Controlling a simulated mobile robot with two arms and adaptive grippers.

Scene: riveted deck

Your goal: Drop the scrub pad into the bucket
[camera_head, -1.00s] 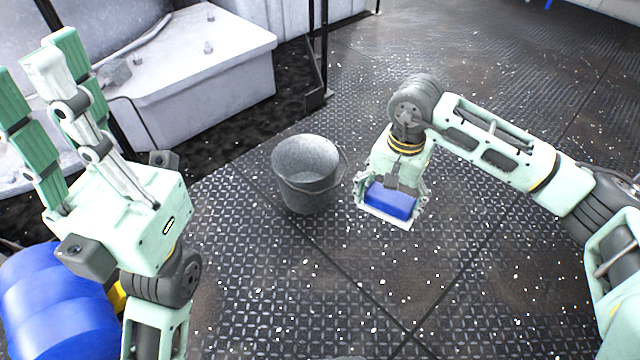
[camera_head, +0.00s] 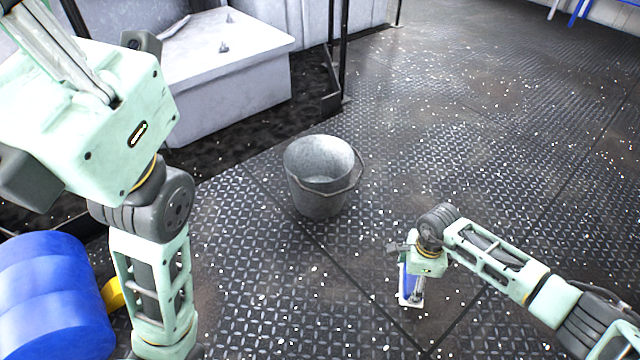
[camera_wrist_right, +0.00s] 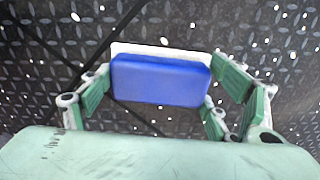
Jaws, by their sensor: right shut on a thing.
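The scrub pad (camera_wrist_right: 160,80), blue with a white layer, is held between the fingers of my right gripper (camera_head: 411,287). It also shows in the head view (camera_head: 405,283), partly hidden by the gripper. In the wrist view the green fingers of the right gripper (camera_wrist_right: 165,85) close on both ends of the pad.
A blue ribbed drum (camera_head: 50,300) lies at the lower left. A pale metal box structure (camera_head: 225,75) and a dark post (camera_head: 335,60) stand behind the bucket. The riveted deck (camera_head: 480,130) is open to the right, with scattered white specks.

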